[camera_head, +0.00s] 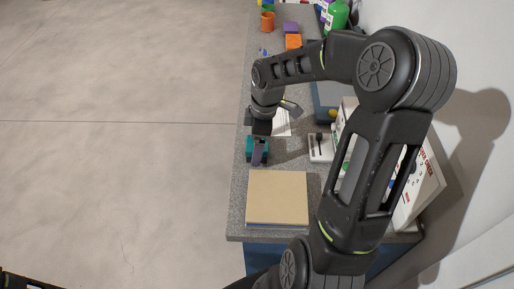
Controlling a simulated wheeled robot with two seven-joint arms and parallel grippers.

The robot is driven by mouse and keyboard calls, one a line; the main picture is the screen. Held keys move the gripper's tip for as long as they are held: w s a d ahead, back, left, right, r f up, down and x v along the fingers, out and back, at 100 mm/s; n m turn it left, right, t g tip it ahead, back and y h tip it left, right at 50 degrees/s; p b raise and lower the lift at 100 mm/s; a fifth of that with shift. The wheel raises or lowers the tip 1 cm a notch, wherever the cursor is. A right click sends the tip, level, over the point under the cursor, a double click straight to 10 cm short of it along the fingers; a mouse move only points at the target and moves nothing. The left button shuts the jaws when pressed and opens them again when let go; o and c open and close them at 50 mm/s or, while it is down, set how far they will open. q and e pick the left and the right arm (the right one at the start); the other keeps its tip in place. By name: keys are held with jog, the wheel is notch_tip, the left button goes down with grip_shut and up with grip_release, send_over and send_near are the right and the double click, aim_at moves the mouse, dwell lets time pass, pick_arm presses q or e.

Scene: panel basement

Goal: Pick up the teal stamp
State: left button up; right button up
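A small teal object (250,146), which looks like the teal stamp, is on the grey counter near its left edge. A purple piece (258,156) is at its front and covers part of it. My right arm reaches over the counter and bends back to the left. My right gripper (262,127) points down just behind the teal object. I cannot tell whether it touches the object, and its fingers are too dark and small to read as open or shut. My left gripper is not in view.
A tan board (277,198) lies on the counter (237,215) in front. A small white tray (320,147) and a white box (425,185) are to the right, by the wall. Orange and purple blocks (292,35) and a green bottle (338,15) are at the far end. Open floor lies left.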

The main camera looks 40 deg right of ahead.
jog(key=c, duration=1.6)
jog(key=shift+r, duration=0.15)
notch_tip(320, 180, up, 10)
jog(key=shift+f+b, duration=0.1)
jog(key=shift+b, duration=0.45)
